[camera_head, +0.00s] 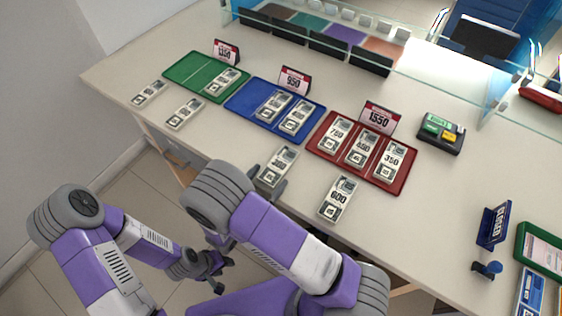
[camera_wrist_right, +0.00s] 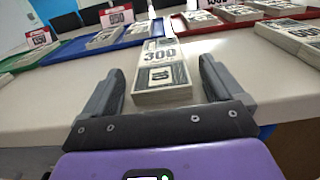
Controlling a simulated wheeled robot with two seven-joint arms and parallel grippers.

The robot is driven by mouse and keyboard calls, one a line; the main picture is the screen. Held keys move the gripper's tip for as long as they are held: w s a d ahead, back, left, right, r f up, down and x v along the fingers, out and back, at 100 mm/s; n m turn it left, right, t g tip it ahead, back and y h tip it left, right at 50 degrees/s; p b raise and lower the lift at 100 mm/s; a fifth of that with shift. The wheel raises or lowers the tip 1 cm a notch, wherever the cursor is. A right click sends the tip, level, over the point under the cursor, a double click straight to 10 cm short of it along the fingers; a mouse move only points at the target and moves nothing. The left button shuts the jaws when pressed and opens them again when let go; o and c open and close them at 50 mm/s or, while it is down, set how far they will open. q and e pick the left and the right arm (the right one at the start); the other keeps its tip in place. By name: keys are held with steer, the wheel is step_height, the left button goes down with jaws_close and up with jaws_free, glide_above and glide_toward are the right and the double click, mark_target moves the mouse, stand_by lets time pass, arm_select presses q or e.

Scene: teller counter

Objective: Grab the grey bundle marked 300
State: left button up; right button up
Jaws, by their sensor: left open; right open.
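The grey bundle marked 300 (camera_head: 279,163) lies on the counter in front of the gap between the blue and red trays. In the right wrist view the bundle (camera_wrist_right: 161,74) lies between the two fingers, its printed 300 upright. My right gripper (camera_head: 267,179) is open around the bundle's near end. In its wrist view the gripper (camera_wrist_right: 160,80) shows a gap on each side of the bundle. My left gripper (camera_head: 204,274) is open and empty, low in front of the counter's edge at the lower left.
A bundle marked 600 (camera_head: 338,199) lies to the right. Two loose bundles lie at the left. Green (camera_head: 180,71), blue (camera_head: 240,104) and red (camera_head: 318,147) trays hold bundles, with price signs behind. A calculator-like device (camera_head: 441,132) and stamp (camera_head: 487,269) are on the right.

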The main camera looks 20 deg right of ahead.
steer(key=shift+w+d, duration=0.4)
steer(key=shift+d, duration=0.1)
arm_select(q)
steer(key=shift+w+d, duration=0.1)
steer(key=shift+w, duration=0.15)
arm_select(e)
steer(key=shift+s, duration=0.1)
